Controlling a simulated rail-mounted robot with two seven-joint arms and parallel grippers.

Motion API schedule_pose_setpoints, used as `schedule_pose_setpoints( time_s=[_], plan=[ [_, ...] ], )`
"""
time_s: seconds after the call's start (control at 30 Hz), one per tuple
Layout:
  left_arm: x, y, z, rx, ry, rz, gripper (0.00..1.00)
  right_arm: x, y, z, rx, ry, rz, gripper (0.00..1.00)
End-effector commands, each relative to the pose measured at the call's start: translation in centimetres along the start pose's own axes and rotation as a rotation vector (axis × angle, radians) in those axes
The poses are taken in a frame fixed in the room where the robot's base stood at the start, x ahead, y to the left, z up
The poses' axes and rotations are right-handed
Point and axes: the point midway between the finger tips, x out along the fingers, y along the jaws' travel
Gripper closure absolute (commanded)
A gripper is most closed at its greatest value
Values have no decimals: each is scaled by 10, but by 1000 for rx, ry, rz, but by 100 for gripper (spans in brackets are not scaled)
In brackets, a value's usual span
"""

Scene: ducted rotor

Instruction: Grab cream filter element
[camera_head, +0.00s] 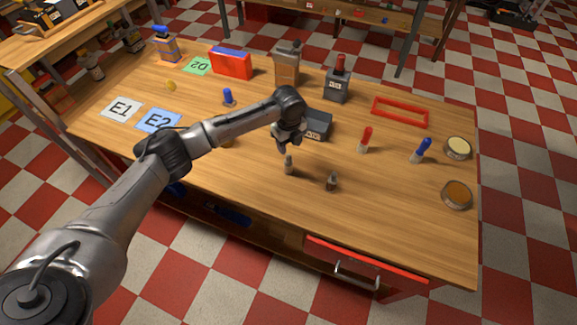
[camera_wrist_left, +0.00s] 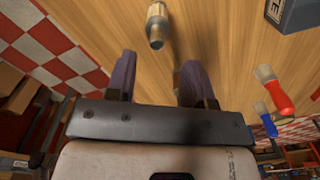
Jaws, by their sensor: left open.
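A round piece with a cream top and a dark rim, which looks like the cream filter element (camera_head: 457,148), lies near the table's right edge. My left gripper (camera_head: 288,146) is over the middle of the table, well to the left of it. In the left wrist view its two fingers (camera_wrist_left: 157,80) are apart with nothing between them. A small metal-tipped piece (camera_wrist_left: 157,25) is just beyond the fingers; it appears to be the small upright piece (camera_head: 289,165) below the gripper in the head view. My right gripper is not in view.
A similar round piece with an orange-brown top (camera_head: 457,194) lies nearer the front. Red-handled (camera_head: 365,139) and blue-handled (camera_head: 421,150) pieces stand between my gripper and the cream one. A red frame (camera_head: 400,111) lies behind. A dark bin (camera_head: 318,125) is beside the gripper. The front right tabletop is clear.

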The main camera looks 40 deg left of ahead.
Motion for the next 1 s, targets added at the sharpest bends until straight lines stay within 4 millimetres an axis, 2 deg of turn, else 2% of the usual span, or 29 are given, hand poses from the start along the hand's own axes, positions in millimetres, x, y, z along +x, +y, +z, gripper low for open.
schedule_pose_setpoints(
  time_s=[0.33, 0.67, 0.9, 1.0],
  plan=[
    [16, 1, -1, 1, 0, 2, 52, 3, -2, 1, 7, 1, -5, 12],
    [56, 4, -1, 0, 0, 2, 52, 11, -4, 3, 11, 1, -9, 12],
    [58, 4, -1, 1, 0, 0, 52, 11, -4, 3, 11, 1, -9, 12],
    [58, 4, -1, 1, 0, 0, 60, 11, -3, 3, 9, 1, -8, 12]
  ],
)
